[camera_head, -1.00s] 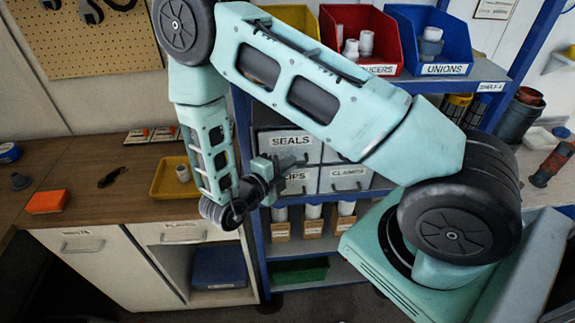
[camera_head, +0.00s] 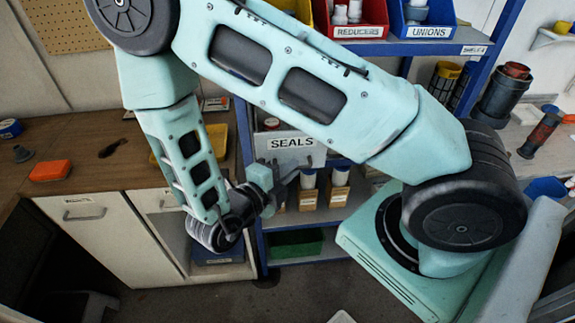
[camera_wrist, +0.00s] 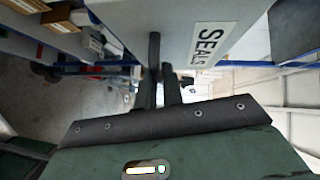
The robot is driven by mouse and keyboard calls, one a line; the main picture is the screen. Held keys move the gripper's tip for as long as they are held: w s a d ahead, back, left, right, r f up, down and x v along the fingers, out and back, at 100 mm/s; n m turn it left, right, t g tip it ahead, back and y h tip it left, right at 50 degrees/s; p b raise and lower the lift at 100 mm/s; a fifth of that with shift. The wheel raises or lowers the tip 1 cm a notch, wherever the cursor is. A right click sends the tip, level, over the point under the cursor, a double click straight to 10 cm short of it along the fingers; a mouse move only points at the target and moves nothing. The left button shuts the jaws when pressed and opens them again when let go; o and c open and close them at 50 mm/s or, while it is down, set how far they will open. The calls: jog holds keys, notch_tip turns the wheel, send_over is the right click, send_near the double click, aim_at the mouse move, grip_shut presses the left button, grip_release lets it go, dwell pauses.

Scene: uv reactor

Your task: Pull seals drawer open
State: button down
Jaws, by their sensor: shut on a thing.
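The seals drawer (camera_head: 291,143), grey with a white SEALS label, stands out from the blue shelf rack toward me in the head view. Its front and label also show in the wrist view (camera_wrist: 208,45), turned sideways. Its dark bar handle (camera_wrist: 154,50) lies between my fingers. My gripper (camera_wrist: 159,92) is shut on this handle; in the head view my gripper (camera_head: 284,180) is at the drawer's lower front, partly hidden by my arm. Something round and white shows above the drawer's top edge; the rest of its inside is hidden.
Red reducers (camera_head: 357,20) and blue unions (camera_head: 431,20) bins stand on the shelf above. A wooden counter (camera_head: 65,145) with cabinets is on the left. Grey floor lies in front of the rack.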

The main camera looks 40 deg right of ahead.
jog(key=shift+s+a, duration=0.2)
jog(key=shift+s, duration=0.05)
jog(key=c, duration=1.5)
grip_release()
jog(key=shift+a, duration=0.1)
jog(key=shift+b+v, duration=2.95)
jog(key=shift+v, duration=5.7)
jog(key=shift+r, duration=0.1)
